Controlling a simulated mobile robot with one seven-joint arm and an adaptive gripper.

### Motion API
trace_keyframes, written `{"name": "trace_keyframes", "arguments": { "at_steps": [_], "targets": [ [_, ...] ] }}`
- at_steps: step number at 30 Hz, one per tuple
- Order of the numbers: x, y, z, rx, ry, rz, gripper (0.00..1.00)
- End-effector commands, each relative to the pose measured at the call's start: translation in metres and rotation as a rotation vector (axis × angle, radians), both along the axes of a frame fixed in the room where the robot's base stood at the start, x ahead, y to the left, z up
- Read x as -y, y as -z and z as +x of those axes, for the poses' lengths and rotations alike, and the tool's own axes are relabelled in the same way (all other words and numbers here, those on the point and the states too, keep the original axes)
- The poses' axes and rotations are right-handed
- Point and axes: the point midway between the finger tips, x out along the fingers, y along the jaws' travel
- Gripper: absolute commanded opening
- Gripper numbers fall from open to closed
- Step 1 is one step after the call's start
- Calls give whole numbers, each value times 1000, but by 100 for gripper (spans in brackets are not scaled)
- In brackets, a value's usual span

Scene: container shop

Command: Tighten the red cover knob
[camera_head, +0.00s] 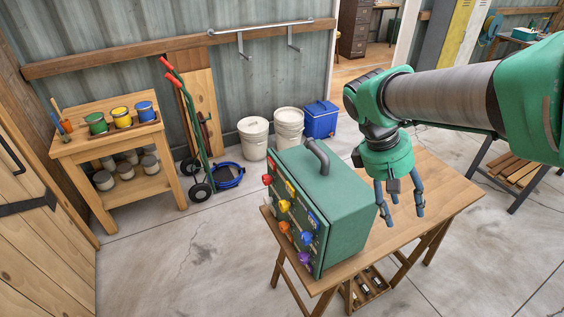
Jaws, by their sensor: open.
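A green box (334,196) with a dark carry handle (317,153) stands on a wooden trestle table (440,196). Its left-facing panel carries several coloured knobs. The red knob (267,180) is at the panel's upper left corner; another reddish one (269,166) shows just above it. I cannot tell which is the cover knob. Yellow, orange, blue and purple knobs sit lower on the panel. My gripper (403,222) hangs fingers down over the table, to the right of the box and apart from it. Its fingers are spread and hold nothing.
The table is bare right of the box. A wooden bench (110,145) with paint cans stands at left, beside a hand truck (190,125). Two white buckets (253,139) and a blue cooler (320,121) stand along the wall. Clear concrete floor lies in front.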

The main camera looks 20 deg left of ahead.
Motion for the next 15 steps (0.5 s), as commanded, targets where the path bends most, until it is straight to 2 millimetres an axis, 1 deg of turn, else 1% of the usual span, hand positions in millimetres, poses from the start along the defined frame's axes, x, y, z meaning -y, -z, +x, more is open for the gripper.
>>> {"name": "trace_keyframes", "arguments": {
  "at_steps": [1,3,10,15],
  "targets": [
    [-9,0,7,-22,-27,-24,52],
    [-18,1,16,-47,-63,-58,52],
    [-53,8,43,-129,-178,-171,52],
    [-82,15,61,-185,-260,-258,52]
  ]
}}
